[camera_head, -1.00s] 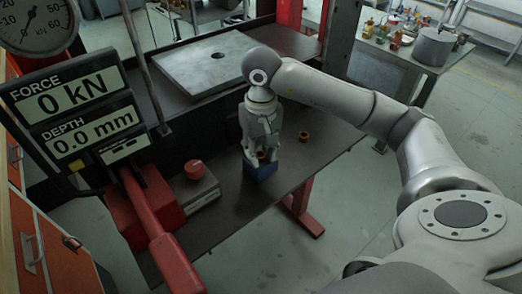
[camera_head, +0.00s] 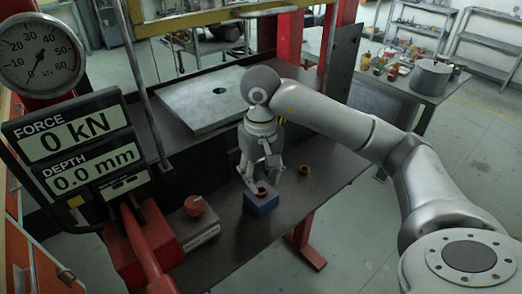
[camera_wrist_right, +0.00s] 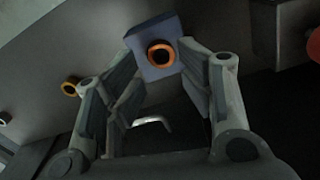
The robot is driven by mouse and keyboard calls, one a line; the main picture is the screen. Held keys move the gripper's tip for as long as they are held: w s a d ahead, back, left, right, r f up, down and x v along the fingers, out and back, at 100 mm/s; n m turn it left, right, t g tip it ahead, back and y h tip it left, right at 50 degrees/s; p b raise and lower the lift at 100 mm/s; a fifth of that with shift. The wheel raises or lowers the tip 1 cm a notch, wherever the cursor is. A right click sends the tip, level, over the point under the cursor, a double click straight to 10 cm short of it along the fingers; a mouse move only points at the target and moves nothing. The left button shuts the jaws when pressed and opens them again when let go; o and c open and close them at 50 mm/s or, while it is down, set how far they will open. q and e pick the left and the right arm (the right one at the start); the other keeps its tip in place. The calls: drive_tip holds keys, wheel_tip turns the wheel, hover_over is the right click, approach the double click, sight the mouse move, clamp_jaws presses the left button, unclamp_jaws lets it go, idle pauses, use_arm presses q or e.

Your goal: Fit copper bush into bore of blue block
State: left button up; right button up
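The blue block (camera_head: 261,205) stands on the dark bench below my right gripper. A copper bush (camera_head: 262,190) sits at the bore on its top and sticks up a little; how deep it sits I cannot tell. In the right wrist view, the bush's orange ring (camera_wrist_right: 160,54) shows on the block's face (camera_wrist_right: 148,38). My right gripper (camera_head: 257,178) is just above the block, its fingers spread apart in the wrist view (camera_wrist_right: 158,65), with nothing held between them. My left gripper is not in view.
Another copper bush (camera_head: 305,170) stands on the bench to the right; it also shows in the wrist view (camera_wrist_right: 70,87). A red-knobbed box (camera_head: 195,207) is at left, beside the press readout (camera_head: 75,145). A flat plate (camera_head: 205,100) lies behind.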

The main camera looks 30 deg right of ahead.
sight(262, 190)
wheel_tip(262, 190, up, 8)
drive_tip(key=shift+r+p, duration=0.2)
drive_tip(key=shift+p, duration=0.15)
drive_tip(key=shift+f, duration=0.1)
idle(0.6)
